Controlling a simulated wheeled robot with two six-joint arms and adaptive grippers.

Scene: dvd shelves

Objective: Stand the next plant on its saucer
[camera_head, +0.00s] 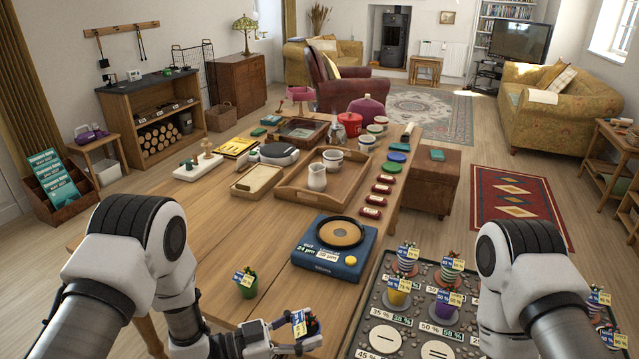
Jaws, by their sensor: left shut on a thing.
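My left gripper (296,334) is shut on a small potted plant (308,330) with a blue and yellow tag, above the table's near edge. Its pot is partly hidden by the fingers. Another plant in a green pot (247,286) stands upright on the table, left of it. A pebbled tray (372,308) at the lower right holds saucers with percentage labels. Two bare saucers show at its front, one with a single dash (386,337) and one with two dashes (436,352). My right gripper is out of sight.
A blue scale-like device (334,248) with a round plate sits between the held plant and a wooden tray (340,190). More tagged plants stand at the pebbled tray's back (407,258) and far right (598,300). My right forearm covers part of that tray.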

